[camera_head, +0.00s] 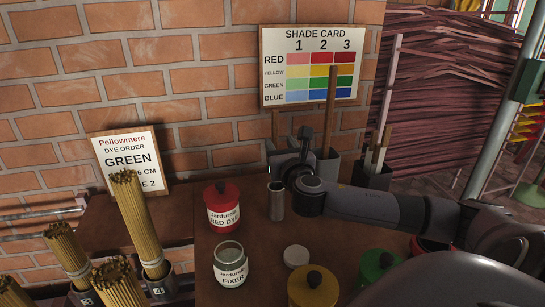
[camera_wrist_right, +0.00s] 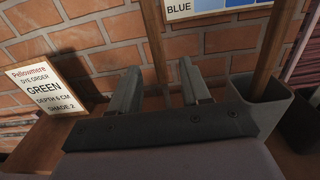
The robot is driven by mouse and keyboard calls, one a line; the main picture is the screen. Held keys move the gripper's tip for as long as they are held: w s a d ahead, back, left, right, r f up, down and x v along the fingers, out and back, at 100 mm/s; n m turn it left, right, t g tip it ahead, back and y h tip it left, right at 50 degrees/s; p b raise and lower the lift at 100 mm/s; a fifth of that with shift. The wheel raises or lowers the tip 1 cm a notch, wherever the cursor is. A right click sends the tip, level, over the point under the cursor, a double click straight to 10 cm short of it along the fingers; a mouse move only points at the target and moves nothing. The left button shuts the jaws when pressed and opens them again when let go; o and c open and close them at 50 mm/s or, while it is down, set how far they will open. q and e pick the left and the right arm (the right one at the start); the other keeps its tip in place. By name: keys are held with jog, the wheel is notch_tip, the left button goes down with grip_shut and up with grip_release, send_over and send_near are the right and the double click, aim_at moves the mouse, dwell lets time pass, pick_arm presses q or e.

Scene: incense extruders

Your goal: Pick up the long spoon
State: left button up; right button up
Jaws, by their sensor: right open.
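A long brown wooden handle (camera_head: 331,105) stands upright in a grey square holder (camera_head: 327,168), in front of the shade card. Its lower end is hidden inside, so I cannot see a spoon bowl. In the right wrist view the handle (camera_wrist_right: 270,50) and its holder (camera_wrist_right: 262,105) are at the right, outside my fingers. My right gripper (camera_head: 287,157) is beside the holder, to its left, and does not touch the handle. In the right wrist view the gripper (camera_wrist_right: 160,82) is open and empty, its fingers facing the wall. My left gripper is not in view.
A metal tube (camera_head: 277,202) stands just below my right gripper. A red dye jar (camera_head: 222,207), a fixer jar (camera_head: 230,265), yellow (camera_head: 313,288) and green (camera_head: 378,265) lidded jars crowd the front. Another holder (camera_head: 372,174) with pale sticks is at the right. The brick wall is close behind.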

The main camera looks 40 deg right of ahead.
aim_at(276, 136)
jog(key=shift+x, duration=3.35)
jog(key=shift+r, duration=0.1)
grip_shut()
